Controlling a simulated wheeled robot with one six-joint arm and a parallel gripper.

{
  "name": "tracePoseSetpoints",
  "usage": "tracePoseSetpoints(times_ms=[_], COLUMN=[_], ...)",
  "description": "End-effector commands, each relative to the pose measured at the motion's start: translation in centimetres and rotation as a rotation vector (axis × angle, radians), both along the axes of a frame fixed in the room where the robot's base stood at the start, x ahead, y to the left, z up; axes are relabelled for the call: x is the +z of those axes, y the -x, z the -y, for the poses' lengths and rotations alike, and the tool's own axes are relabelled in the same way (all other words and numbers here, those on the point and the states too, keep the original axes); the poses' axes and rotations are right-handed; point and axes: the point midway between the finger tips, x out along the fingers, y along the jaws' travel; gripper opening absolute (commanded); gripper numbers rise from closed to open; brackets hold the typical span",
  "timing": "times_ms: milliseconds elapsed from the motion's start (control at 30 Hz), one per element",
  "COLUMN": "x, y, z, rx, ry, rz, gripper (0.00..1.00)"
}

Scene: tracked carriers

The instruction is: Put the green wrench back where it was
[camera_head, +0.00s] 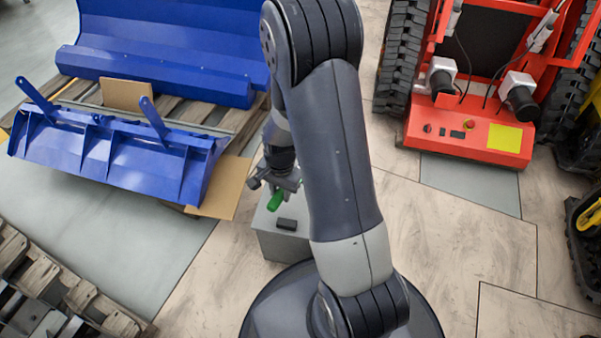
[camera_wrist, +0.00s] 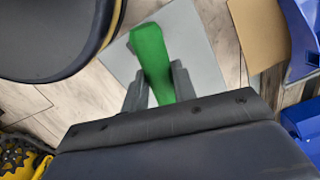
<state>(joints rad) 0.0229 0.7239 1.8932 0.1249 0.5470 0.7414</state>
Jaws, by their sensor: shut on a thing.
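The green wrench (camera_wrist: 151,52) is between the two fingers of my gripper (camera_wrist: 155,85) in the wrist view, and the gripper is shut on it. Its far end points away from the gripper, over a grey surface. In the head view, my gripper (camera_head: 276,184) is above a grey box-like stand (camera_head: 283,245), and a small part of the green wrench (camera_head: 275,200) shows below the fingers. I cannot tell whether the wrench touches the stand top. The rest of the wrench is hidden by the gripper and arm.
A small black block (camera_head: 287,224) lies on the stand top. Blue metal attachments (camera_head: 115,150) rest on a wooden pallet and cardboard at the left. A red tracked carrier (camera_head: 465,130) stands at the upper right.

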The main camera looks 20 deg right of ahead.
Motion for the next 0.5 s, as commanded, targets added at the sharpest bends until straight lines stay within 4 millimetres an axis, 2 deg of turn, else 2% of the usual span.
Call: tracePoseSetpoints(times_ms=[100, 267, 367, 500], x=[0.4, 0.6, -0.8, -3.6], y=[-1.2, -2.1, -2.2, -2.1], z=[0.2, 0.4, 0.5, 0.5], rx=[0.043, 0.077, 0.086, 0.085], ry=[0.061, 0.108, 0.118, 0.118], rz=[0.008, 0.01, 0.008, 0.006], gripper=[0.0, 0.0, 0.0, 0.0])
